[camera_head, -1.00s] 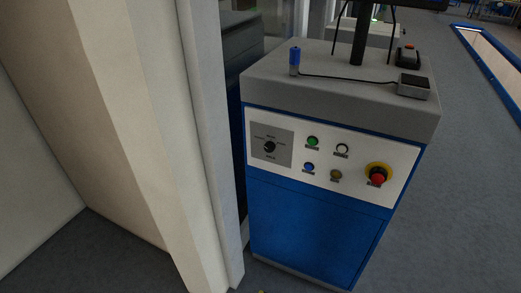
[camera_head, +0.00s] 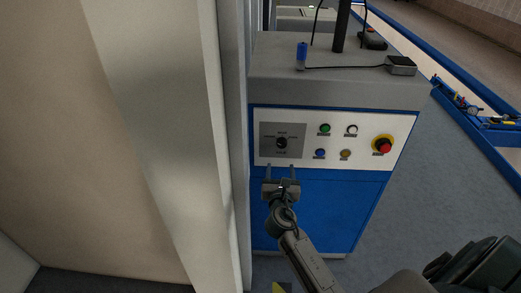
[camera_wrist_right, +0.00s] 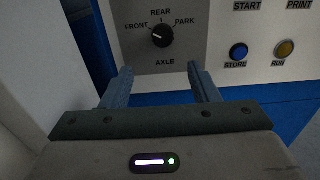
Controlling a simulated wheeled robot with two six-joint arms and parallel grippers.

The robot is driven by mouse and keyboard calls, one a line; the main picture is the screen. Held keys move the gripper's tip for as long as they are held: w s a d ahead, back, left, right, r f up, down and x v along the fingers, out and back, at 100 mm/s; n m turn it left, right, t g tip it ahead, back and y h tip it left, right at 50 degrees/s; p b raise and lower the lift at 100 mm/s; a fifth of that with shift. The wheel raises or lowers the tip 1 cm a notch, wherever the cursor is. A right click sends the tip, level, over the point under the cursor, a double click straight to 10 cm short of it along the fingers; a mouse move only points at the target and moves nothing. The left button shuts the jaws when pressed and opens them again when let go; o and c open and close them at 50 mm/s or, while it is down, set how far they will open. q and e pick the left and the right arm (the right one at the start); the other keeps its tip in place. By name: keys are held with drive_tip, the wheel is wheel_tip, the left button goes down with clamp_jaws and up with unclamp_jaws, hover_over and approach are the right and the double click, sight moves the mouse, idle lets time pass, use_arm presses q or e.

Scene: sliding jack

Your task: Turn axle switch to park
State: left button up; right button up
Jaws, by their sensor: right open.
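The axle switch is a round black knob (camera_head: 281,143) on a grey plate at the left of the white control panel. In the right wrist view the knob (camera_wrist_right: 161,36) sits among the labels FRONT, REAR and PARK, with AXLE below. Its white mark appears to point up and left, toward FRONT. My right gripper (camera_head: 279,169) is open and empty, just below the knob in the head view. In the right wrist view its two fingers (camera_wrist_right: 161,74) stand either side of the knob's line, short of it and not touching. My left gripper is not in view.
Buttons marked STORE (camera_wrist_right: 238,52) and RUN (camera_wrist_right: 285,49) are right of the switch. A red emergency stop (camera_head: 383,145) is at the panel's right. A pale wall edge (camera_head: 215,150) stands close on the left. A blue marker-like cylinder (camera_head: 302,55) stands on the console top.

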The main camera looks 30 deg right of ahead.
sight(282, 146)
drive_tip(key=x, duration=0.5)
drive_tip(key=p+x, duration=0.1)
drive_tip(key=x, duration=0.4)
drive_tip(key=shift+s+d+r, duration=0.1)
drive_tip(key=shift+d+r, duration=0.15)
drive_tip(key=shift+w+d+f, duration=0.1)
drive_tip(key=shift+w+d, duration=0.2)
drive_tip(key=shift+w, duration=0.05)
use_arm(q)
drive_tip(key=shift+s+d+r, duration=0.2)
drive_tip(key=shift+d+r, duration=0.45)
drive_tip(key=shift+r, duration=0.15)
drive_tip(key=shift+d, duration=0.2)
use_arm(e)
drive_tip(key=c, duration=1)
